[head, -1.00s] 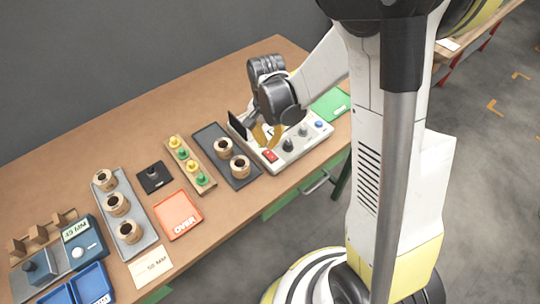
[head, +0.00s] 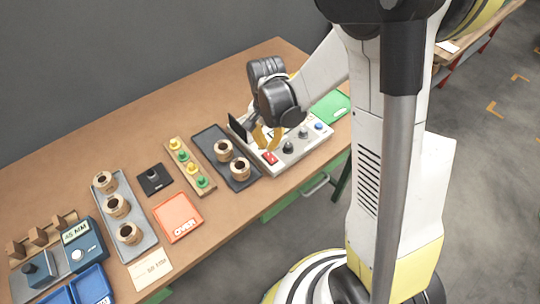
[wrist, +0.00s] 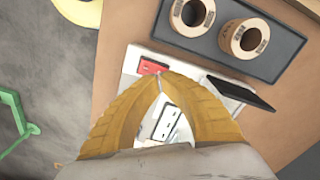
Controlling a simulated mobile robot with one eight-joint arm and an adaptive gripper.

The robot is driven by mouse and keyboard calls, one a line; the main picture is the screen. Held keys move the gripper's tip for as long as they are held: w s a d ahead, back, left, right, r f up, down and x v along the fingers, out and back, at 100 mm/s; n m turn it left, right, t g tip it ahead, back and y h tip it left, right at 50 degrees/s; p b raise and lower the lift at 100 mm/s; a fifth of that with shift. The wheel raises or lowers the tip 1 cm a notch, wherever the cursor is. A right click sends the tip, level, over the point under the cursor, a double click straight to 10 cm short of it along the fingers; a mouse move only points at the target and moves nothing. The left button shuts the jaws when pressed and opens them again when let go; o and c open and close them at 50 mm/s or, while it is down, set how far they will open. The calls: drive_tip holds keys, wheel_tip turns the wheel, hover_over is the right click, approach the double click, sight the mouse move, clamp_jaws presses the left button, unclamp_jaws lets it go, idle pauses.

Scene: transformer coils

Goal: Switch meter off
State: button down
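The white meter panel (head: 313,142) stands at the right part of the bench, with a red rocker switch (head: 269,158), knobs, sockets and a dark tilted flap (head: 239,129). The wrist view also shows the red switch (wrist: 151,66), just beyond my fingertips. My gripper (head: 267,147) is low over the panel near the red switch. In the wrist view its yellow fingers (wrist: 159,80) meet at the tips with nothing between them. The fingers hide part of the panel. I cannot tell whether the tips touch the switch, or its position.
A dark tray (head: 210,139) with two coils lies left of the panel. A strip of yellow and green pegs (head: 188,163), a grey tray (head: 143,245) with coils and a red OVER tray (head: 176,230) lie further left. A green tray (head: 325,110) lies behind right.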

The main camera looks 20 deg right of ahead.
sight(267, 154)
drive_tip(key=shift+f+b, duration=1.6)
drive_tip(key=shift+f, duration=0.2)
idle(0.9)
drive_tip(key=shift+r+p, duration=2.55)
drive_tip(key=shift+r, duration=1)
drive_tip(key=shift+r, duration=0.35)
drive_tip(key=s+r+n+t, duration=0.7)
drive_tip(key=s+r, duration=0.5)
drive_tip(key=r, duration=0.4)
drive_tip(key=shift+s+r+n, duration=0.15)
drive_tip(key=shift+s+n, duration=0.2)
drive_tip(key=shift+n, duration=0.35)
